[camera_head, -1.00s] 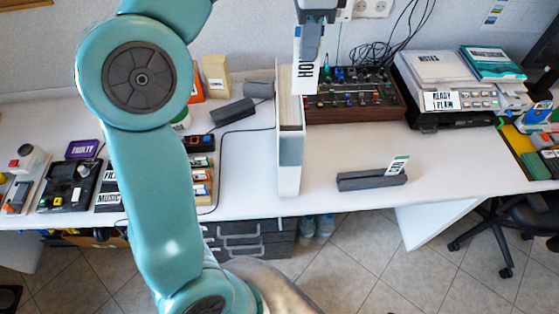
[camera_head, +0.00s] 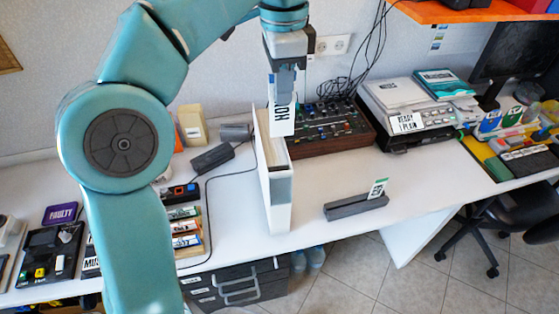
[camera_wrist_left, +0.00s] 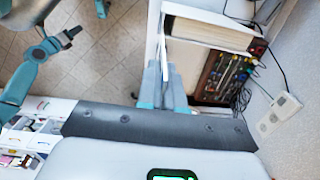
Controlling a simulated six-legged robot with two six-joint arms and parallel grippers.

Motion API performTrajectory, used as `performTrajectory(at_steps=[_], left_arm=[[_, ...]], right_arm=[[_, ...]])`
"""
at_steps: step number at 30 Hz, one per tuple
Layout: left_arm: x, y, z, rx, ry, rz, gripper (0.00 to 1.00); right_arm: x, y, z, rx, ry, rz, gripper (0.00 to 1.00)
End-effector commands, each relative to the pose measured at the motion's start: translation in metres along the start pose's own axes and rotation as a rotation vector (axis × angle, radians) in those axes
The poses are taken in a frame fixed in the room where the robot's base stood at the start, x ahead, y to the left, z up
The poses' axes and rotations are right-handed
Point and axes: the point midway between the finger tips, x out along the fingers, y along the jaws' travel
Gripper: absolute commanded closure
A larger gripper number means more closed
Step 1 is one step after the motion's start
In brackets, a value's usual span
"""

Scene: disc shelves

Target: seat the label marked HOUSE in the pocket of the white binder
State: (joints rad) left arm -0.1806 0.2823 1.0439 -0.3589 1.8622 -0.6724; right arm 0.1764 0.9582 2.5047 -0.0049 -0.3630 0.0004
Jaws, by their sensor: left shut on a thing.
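The white binder (camera_head: 277,205) stands upright near the front of the desk, its spine facing me; it also shows in the left wrist view (camera_wrist_left: 205,13). My left gripper (camera_head: 284,96) points down above it, shut on the white HOUSE label (camera_head: 282,122). The label hangs upright, its lower edge near the binder's top right side in the picture. I cannot tell whether it touches the pocket. In the left wrist view the gripper fingers (camera_wrist_left: 164,88) hold the label (camera_wrist_left: 165,52), seen nearly edge-on. My right gripper seems to be the small dark end (camera_wrist_left: 67,38) at the upper left there.
A dark mixer (camera_head: 330,128) stands behind and right of the binder. A grey holder (camera_head: 355,207) with a small green-and-white label (camera_head: 377,188) lies to the right. A white printer (camera_head: 405,100) is at the back right. A black cable runs left of the binder.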

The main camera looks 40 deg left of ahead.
Motion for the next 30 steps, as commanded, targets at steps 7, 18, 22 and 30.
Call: performTrajectory(at_steps=[7,18,22,30], left_arm=[[0.07,0.001,0.003,-0.001,-0.003,0.002,1.0],[0.117,0.001,0.005,-0.001,-0.002,0.001,1.0],[0.128,0.001,0.005,-0.001,-0.001,0.001,1.0],[0.129,0.001,0.004,-0.001,0.0,0.0,1.0]], right_arm=[[0.021,0.007,-0.001,-0.001,0.001,0.0,0.57],[0.027,0.01,-0.001,0.0,0.001,0.0,0.57],[0.028,0.01,-0.001,-0.001,0.001,0.0,0.57],[0.028,0.01,-0.001,0.0,0.001,0.0,0.57]])
